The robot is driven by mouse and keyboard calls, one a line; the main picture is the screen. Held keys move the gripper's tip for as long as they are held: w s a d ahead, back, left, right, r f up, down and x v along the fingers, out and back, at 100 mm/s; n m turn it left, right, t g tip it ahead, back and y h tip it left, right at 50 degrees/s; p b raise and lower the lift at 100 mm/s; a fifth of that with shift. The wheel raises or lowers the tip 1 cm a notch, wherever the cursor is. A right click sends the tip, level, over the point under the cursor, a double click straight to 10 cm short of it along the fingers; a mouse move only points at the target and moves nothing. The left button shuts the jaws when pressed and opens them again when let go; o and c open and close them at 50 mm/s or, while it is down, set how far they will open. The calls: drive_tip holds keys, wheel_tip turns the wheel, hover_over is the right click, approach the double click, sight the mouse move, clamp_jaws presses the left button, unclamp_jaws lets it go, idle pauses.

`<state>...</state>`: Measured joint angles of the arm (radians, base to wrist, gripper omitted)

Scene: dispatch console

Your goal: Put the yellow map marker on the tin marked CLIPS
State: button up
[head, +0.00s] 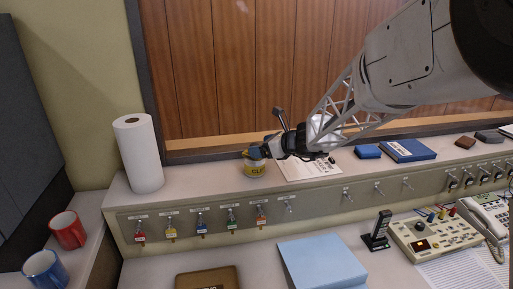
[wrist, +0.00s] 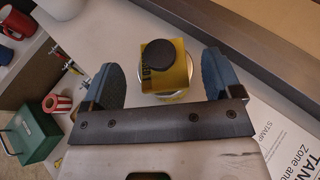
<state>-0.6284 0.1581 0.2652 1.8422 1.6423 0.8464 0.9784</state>
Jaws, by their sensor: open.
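The yellow map marker (wrist: 179,73), a yellow block with a round black knob on top, is between my fingers in the wrist view. It appears to rest on the tin marked CLIPS (wrist: 172,98), whose silver rim shows around its base. In the head view the tin (head: 255,170) stands on the ledge with its yellow label facing me, and the marker is mostly hidden by my gripper. My gripper (wrist: 168,80) is open, with one blue finger on each side of the marker and a gap visible on both sides. It also shows in the head view (head: 256,153).
A paper towel roll (head: 139,154) stands left on the ledge. A printed sheet (head: 308,167) lies right of the tin, with a blue box (head: 367,152) and blue book (head: 408,150) farther right. Several tagged keys line the panel (head: 330,198) below. Two mugs (head: 68,231) stand far left.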

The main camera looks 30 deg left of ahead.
drive_tip(key=v, duration=0.8)
drive_tip(key=shift+d, duration=0.25)
drive_tip(key=shift+r, duration=0.1)
idle(0.5)
drive_tip(key=s+d+r+n+h, duration=0.1)
drive_tip(key=s+d+n+h, duration=0.2)
drive_tip(key=d, duration=0.6)
drive_tip(key=s+d+r+n, duration=0.1)
drive_tip(key=s+d+n, duration=0.25)
drive_tip(key=d, duration=0.45)
drive_tip(key=s+d+r+n+h, duration=0.15)
drive_tip(key=s+d, duration=0.25)
drive_tip(key=d, duration=0.5)
drive_tip(key=s+d+f+n+t+h, duration=0.1)
drive_tip(key=s+d+n+h, duration=0.3)
drive_tip(key=s+d, duration=0.6)
drive_tip(key=s+d+f+n+t+h, duration=0.1)
drive_tip(key=s+d+f+n+h, duration=0.2)
drive_tip(key=s+d, duration=0.7)
drive_tip(key=d+n+h, duration=0.2)
drive_tip(key=d, duration=0.4)
drive_tip(key=shift+s+d+f+n+t, duration=0.25)
drive_tip(key=shift+d+n+t, duration=0.05)
drive_tip(key=shift+d+n, duration=0.1)
